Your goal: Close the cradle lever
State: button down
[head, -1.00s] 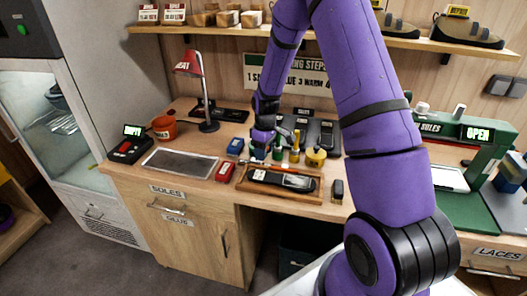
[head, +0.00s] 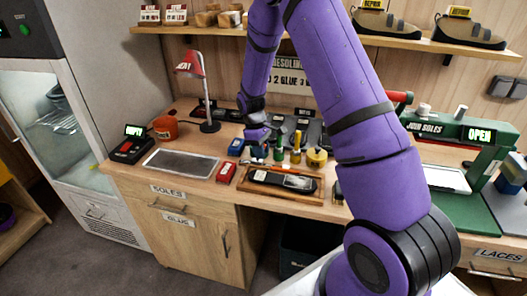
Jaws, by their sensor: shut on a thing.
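A wooden cradle-like tray (head: 312,199) holds a dark sole or shoe (head: 283,180) on the bench, at the middle of the head view. My gripper (head: 257,152) is just behind its left end, pointing down. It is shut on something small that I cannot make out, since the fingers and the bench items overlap. No lever on the tray can be told clearly. At the right stands a green machine (head: 447,128) marked JOIN SOLES, its display (head: 479,135) reading OPEN. A red handle (head: 399,97) shows at its upper left, partly behind my arm.

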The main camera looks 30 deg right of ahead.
jog(key=g+h, duration=0.1)
jog(key=w+a+g+h, duration=0.1)
jog(key=g+h, duration=0.1)
jog(key=shift+w+a, duration=0.25)
jog(key=shift+w+a+f+g+h, duration=0.1)
jog(key=shift+w+a+g+h, duration=0.15)
jog(key=shift+g+h, duration=0.4)
jog(key=shift+w+a+f+g+h, duration=0.1)
jog(key=shift+w+a+g+h, duration=0.1)
jog(key=shift+g+h, duration=0.4)
jog(key=shift+w+a+f+g+h, duration=0.1)
jog(key=shift+w+a+g+h, duration=0.15)
jog(key=shift+g+h, duration=0.35)
jog(key=c, duration=1)
grip_release()
jog(key=shift+w+a+r, duration=0.1)
jog(key=v, duration=1)
jog(key=shift+w+a, duration=0.15)
jog(key=shift+w, duration=0.15)
